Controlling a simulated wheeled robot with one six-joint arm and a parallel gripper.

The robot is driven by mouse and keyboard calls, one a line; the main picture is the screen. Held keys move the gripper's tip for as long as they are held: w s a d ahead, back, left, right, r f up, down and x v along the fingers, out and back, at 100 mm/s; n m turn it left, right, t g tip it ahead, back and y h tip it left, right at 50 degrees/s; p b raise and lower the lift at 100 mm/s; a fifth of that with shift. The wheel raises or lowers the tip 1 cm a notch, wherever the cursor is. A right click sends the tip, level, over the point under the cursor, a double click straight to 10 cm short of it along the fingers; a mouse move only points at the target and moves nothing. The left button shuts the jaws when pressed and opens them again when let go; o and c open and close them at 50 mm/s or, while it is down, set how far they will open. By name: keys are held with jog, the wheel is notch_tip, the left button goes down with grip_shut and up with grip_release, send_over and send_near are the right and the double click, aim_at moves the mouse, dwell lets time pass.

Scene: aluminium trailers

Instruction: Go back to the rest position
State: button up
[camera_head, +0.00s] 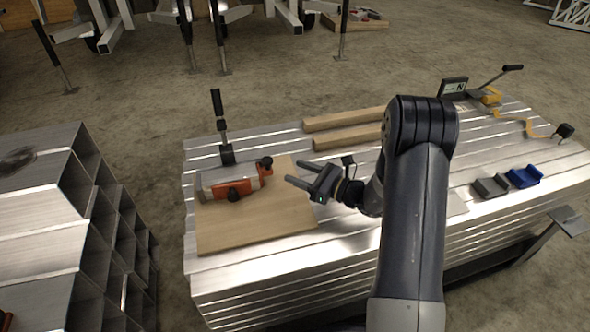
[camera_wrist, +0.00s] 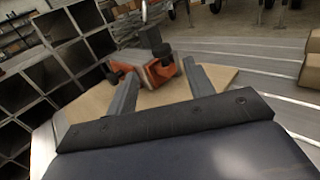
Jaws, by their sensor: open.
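My gripper (camera_head: 302,171) is open and empty above the right part of a wooden board (camera_head: 262,227) on the aluminium stack. Its two fingers point left, toward an orange and grey power tool (camera_head: 233,183) lying on the board, and a gap shows between them and the tool. In the wrist view, the fingers of my gripper (camera_wrist: 160,82) are spread apart, with the orange tool (camera_wrist: 160,72) beyond them and partly behind the left finger.
The aluminium stack (camera_head: 480,225) carries two wooden beams (camera_head: 345,119), a grey block (camera_head: 490,187), a blue block (camera_head: 524,177) and a black-handled clamp (camera_head: 221,125). A stack of hollow aluminium profiles (camera_head: 40,205) stands at left.

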aim_at(271, 158)
jog(key=b+x, duration=0.2)
jog(key=x, duration=0.8)
jog(key=shift+w+a, duration=0.25)
jog(key=shift+a, duration=0.05)
jog(key=shift+w+d, duration=0.15)
jog(key=shift+d, duration=0.45)
jog(key=shift+r, duration=0.1)
